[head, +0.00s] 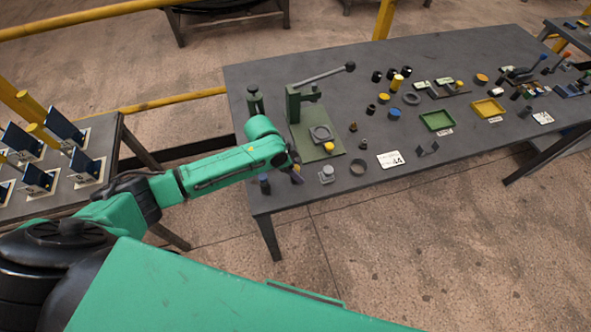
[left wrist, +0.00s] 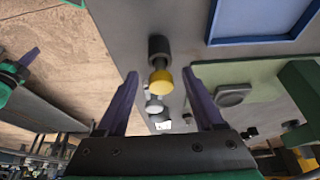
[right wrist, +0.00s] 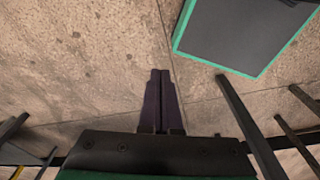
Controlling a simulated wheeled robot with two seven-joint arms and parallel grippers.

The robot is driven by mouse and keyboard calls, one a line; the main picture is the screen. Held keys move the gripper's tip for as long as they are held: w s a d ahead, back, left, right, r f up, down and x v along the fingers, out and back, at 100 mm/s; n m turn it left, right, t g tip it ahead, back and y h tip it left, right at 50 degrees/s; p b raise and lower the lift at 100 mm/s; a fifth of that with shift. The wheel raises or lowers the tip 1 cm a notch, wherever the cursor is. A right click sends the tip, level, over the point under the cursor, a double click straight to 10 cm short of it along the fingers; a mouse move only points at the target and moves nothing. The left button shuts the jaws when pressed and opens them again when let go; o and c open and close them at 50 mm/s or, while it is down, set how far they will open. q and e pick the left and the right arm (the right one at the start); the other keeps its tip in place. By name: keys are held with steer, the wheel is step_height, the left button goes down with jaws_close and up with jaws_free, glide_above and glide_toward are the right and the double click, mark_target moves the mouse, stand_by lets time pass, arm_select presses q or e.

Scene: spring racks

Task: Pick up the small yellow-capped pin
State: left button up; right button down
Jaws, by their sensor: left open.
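The yellow-capped pin (left wrist: 161,82) shows in the left wrist view, its round yellow cap towards the camera and a dark cylinder (left wrist: 158,47) just beyond it. My left gripper (left wrist: 160,74) is open, with one finger on each side of the cap in that picture; I cannot tell whether either touches it. In the head view my left gripper (head: 291,172) is over the near left corner of the table, and I cannot make out this pin there. My right gripper (right wrist: 160,72) is shut and empty over the floor.
A green press (head: 304,110) stands on the table (head: 345,210), with a grey block on its plate. A silver part (head: 327,173) and a dark ring (head: 358,167) lie right of my left gripper. A blue-rimmed tray (left wrist: 262,38) is close by. Several small parts and trays fill the right side.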

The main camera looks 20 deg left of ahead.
arm_select(q)
steer(key=shift+c, duration=0.9)
steer(key=c, duration=0.6)
jaws_close()
arm_select(e)
steer(key=shift+s+f, duration=0.15)
steer(key=shift+s, duration=0.85)
steer(key=shift+d, duration=0.1)
arm_select(q)
steer(key=shift+w+r, duration=0.1)
steer(key=shift+r, duration=0.05)
arm_select(e)
steer(key=shift+w, duration=0.1)
